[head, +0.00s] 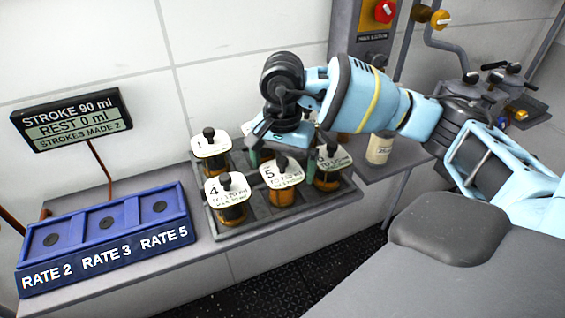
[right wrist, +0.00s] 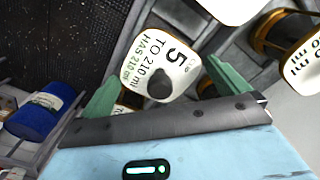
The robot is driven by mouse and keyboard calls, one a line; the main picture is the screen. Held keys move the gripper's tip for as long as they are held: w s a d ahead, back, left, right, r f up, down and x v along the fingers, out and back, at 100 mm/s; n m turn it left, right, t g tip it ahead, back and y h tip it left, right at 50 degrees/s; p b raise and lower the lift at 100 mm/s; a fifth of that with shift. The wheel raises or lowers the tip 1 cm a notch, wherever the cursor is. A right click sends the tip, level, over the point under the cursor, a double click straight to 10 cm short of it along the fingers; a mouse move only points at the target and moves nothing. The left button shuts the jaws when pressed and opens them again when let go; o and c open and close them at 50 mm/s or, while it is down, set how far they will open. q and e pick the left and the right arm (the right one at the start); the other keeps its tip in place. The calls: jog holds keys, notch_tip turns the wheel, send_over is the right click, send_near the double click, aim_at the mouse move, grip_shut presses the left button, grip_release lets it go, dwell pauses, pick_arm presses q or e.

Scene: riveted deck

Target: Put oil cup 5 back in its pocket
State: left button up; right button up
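Oil cup 5 (head: 284,176) has a cream lid with a black knob and an amber body. It stands upright in the front row of the grey tray (head: 290,228), between cups 4 and 6; I cannot tell if it is fully seated. My right gripper (head: 283,149) is just behind and above it, pointing down. In the right wrist view, the lid of cup 5 (right wrist: 168,50) reads "TO 210 ml, HAS 210 ml". The green fingers of my right gripper (right wrist: 165,88) are spread apart on either side of its knob. My left gripper is not in view.
Cup 4 (head: 228,190), cup 6 (head: 332,160) and cup 1 (head: 210,145) crowd the tray. A blue rate block (head: 105,240) and a display (head: 70,120) reading "REST 0 ml" stand left. A cream bottle (head: 379,150) stands right of the tray.

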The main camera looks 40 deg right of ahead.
jog(key=shift+r, duration=0.2)
notch_tip(320, 180, up, 12)
jog(key=shift+p, duration=0.4)
jog(key=shift+f, duration=0.1)
dwell(0.4)
